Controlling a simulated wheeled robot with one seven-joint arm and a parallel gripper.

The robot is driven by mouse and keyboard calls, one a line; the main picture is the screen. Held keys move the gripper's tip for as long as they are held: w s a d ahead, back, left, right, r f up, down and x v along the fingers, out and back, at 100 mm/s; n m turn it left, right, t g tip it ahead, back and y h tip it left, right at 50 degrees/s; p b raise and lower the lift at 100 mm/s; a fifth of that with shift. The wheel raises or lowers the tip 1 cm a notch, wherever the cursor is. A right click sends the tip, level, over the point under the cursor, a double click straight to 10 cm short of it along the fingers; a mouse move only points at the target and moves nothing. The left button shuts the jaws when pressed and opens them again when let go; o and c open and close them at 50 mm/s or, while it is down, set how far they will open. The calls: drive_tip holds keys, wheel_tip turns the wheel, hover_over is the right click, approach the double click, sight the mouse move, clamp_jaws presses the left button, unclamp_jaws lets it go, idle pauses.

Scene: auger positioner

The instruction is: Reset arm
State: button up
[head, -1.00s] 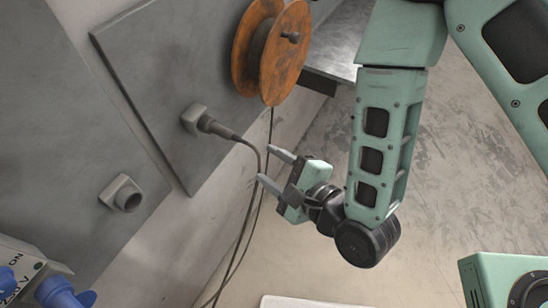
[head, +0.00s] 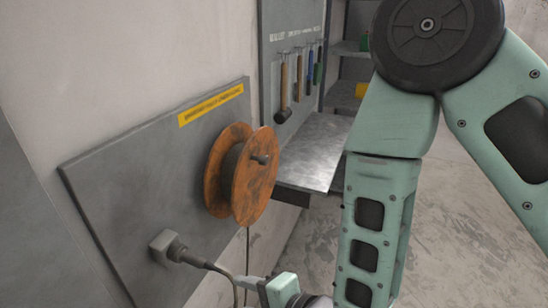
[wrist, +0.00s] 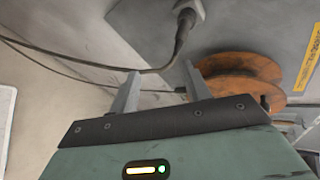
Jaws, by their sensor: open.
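My gripper shows in the wrist view (wrist: 160,72) with its two grey fingers apart and nothing clearly held. A dark cable (wrist: 90,62) passes by the fingertips; I cannot tell whether it touches them. In the head view only the top of my gripper shows at the bottom edge, beside the hanging cable. My arm, with green links, rises along the right side of the head view, bent at a dark round joint.
A black plug sits in a grey wall socket (head: 163,243). An orange cable reel (head: 232,180) hangs on the grey wall panel (head: 120,190) above it. A metal bench (head: 320,150) juts out behind, below hanging tools (head: 283,90). Shelves stand at the back. Bare floor lies beyond my arm.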

drive_tip(key=s+d+r+n+g+h+b, duration=0.1)
drive_tip(key=s+d+n+g+h+b, duration=0.2)
drive_tip(key=d+n, duration=0.6)
drive_tip(key=s+d+r+n+g+h+b, duration=0.1)
drive_tip(key=s+d+n+g+h+b, duration=0.3)
drive_tip(key=d+n, duration=0.5)
drive_tip(key=s+h+b, duration=0.1)
drive_tip(key=h+b, duration=0.1)
drive_tip(key=shift+s+d+r+h, duration=0.2)
drive_tip(key=shift+d+r+h, duration=0.1)
drive_tip(key=shift+r, duration=0.1)
drive_tip(key=shift+c, duration=1.3)
drive_tip(key=shift+a, duration=0.1)
